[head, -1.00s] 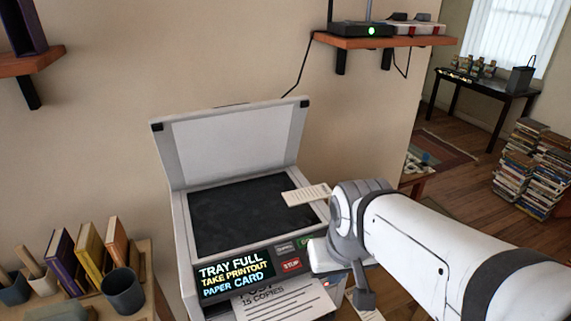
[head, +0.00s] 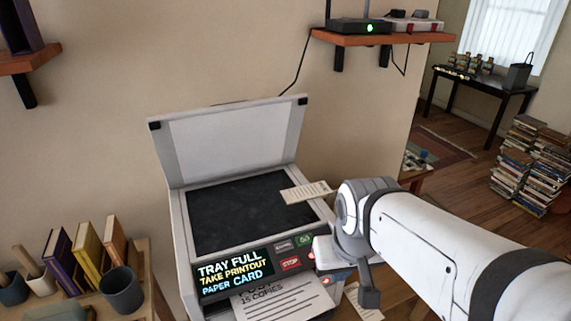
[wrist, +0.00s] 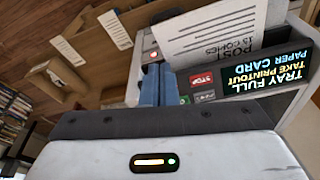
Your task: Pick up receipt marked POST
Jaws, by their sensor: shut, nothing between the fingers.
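A printed sheet reading POST, 15 COPIES (head: 285,298) sticks out of the front of the copier (head: 184,240); it also shows in the wrist view (wrist: 205,35). Small paper slips lie about: one (head: 306,192) on the right edge of the copier's glass, one (head: 368,306) on the table at the lower right. Two slips show in the wrist view, one upper (wrist: 115,30) and one left (wrist: 66,76); their print is too small to read. My gripper (wrist: 152,70), with blue fingers, is shut and empty beside the copier's control panel. My arm hides much of it in the head view.
The copier lid (head: 235,140) stands open. Its panel (head: 233,272) reads TRAY FULL, TAKE PRINTOUT, PAPER CARD. A grey cup (head: 122,292) and upright books (head: 88,252) stand to the left. A wall shelf (head: 380,37) is above. Book stacks (head: 530,165) stand on the floor at right.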

